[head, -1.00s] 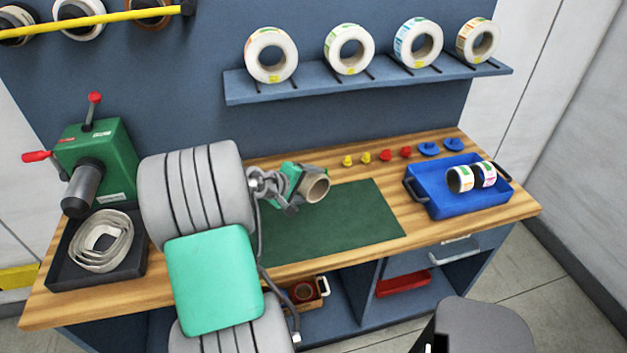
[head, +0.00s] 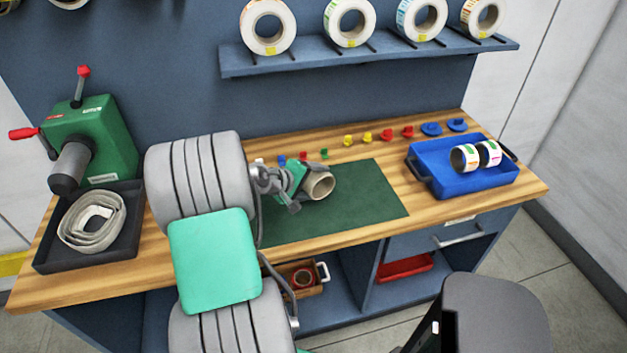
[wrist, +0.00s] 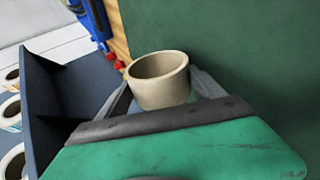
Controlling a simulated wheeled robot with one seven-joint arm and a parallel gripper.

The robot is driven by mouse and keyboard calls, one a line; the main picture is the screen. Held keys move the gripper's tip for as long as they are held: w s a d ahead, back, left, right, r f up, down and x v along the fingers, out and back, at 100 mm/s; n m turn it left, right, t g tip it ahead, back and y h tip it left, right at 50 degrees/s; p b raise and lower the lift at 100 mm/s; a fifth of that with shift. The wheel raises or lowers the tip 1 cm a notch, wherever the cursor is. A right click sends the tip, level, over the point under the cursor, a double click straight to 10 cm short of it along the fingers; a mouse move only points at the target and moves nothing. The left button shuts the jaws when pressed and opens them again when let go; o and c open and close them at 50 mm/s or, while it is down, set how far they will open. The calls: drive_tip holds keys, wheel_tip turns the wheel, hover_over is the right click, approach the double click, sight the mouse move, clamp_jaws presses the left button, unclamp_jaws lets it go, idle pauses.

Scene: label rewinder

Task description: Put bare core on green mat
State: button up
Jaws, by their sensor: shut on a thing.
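The bare core (head: 319,185) is a short tan cardboard ring. My gripper (head: 300,184) is shut on it, and the core shows at the fingertips in the wrist view (wrist: 160,84). In the head view the core appears over the green mat (head: 368,196), near the mat's back left part. The mat lies flat on the wooden bench and also fills the right of the wrist view (wrist: 235,50). I cannot tell whether the core touches the mat. My arm hides the mat's left part.
A green rewinder (head: 93,140) and a black tray (head: 48,250) with coiled strip stand at the left. A blue tray (head: 440,184) with two small label rolls is at the right. Small coloured pieces line the bench back. A shelf (head: 360,54) of label rolls hangs above.

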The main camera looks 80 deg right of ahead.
drive_tip(key=shift+f+b, duration=0.4)
drive_tip(key=shift+f, duration=0.45)
drive_tip(key=shift+a+f, duration=0.1)
drive_tip(key=shift+a, duration=0.05)
